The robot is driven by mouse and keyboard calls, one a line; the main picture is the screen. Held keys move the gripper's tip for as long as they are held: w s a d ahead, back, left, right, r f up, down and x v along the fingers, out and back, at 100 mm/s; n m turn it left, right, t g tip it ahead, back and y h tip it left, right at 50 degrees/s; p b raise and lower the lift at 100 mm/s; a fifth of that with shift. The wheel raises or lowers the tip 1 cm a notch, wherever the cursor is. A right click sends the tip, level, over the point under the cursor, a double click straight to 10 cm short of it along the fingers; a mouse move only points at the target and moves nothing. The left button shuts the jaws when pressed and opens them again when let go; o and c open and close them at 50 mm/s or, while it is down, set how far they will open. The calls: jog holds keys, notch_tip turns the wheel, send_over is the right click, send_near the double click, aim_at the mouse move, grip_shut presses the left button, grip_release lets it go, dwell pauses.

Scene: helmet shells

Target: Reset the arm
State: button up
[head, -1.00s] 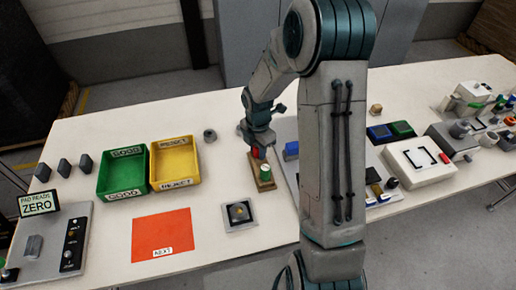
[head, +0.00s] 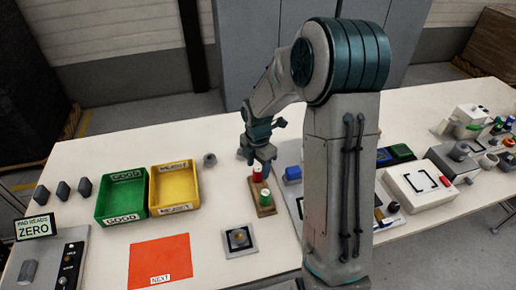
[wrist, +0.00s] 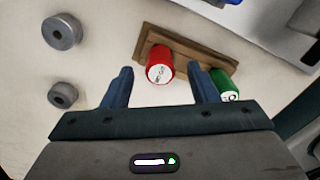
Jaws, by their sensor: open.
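My arm reaches over the white table from the right of centre in the head view. My gripper (head: 260,160) points down above the back end of a small wooden stand (head: 265,208). In the wrist view the gripper (wrist: 160,88) is open, its two blue fingers apart with nothing held. A red cylinder (wrist: 160,66) stands on the wooden stand (wrist: 205,48), showing between and beyond the fingertips. A green cylinder (wrist: 223,85) stands beside it, near the right finger. In the head view the red cylinder (head: 257,173) is just below the gripper and the green one (head: 265,197) is nearer.
A green bin (head: 122,197) and a yellow bin (head: 175,187) stand left of the stand. An orange mat (head: 160,262) and a grey plate (head: 240,241) lie in front. Grey round parts (wrist: 62,32) lie near the gripper. Devices crowd the table's right side.

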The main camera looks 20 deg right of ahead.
notch_tip(320, 180, up, 10)
dwell(0.3)
jog(key=s+r+m+t, duration=0.1)
jog(key=s+r+m, duration=0.2)
jog(key=s+m, duration=0.7)
jog(key=s+r+m+t, duration=0.2)
jog(key=s+r+m, duration=0.1)
jog(key=s+m, duration=0.8)
jog(key=shift+r+m, duration=0.25)
jog(key=shift+m, duration=0.95)
